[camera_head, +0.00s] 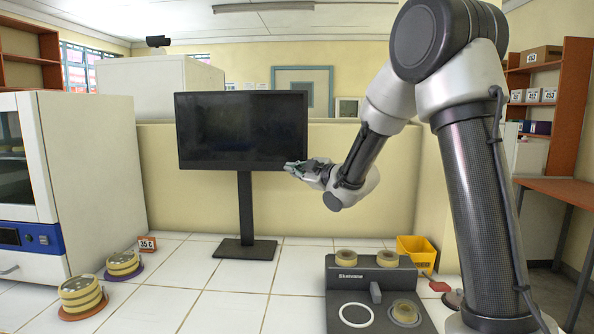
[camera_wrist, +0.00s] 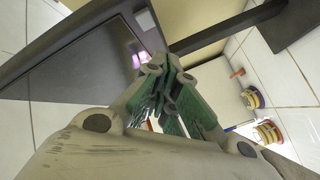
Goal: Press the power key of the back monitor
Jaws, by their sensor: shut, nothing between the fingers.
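The black monitor (camera_head: 241,130) stands upright on a dark pole and flat base (camera_head: 246,249), with its screen dark. It fills the upper left of the wrist view (camera_wrist: 85,60), its edge running close beside my fingertips. My gripper (camera_head: 290,166) is at the monitor's lower right corner, its fingers pointing left. In the wrist view my gripper (camera_wrist: 171,66) has its green-padded fingers together with nothing held. I cannot tell whether the tips touch the monitor. I cannot make out the power key; the fingers may cover it. A pinkish bright spot shows on the monitor near the fingertips.
An incubator (camera_head: 90,180) stands at left, with two stacks of dishes (camera_head: 81,297) beside it and a "35 C" tag (camera_head: 147,243). A dark device (camera_head: 338,275) with yellowish rings and a yellow bin (camera_head: 417,252) are at right. The tiled counter between is clear.

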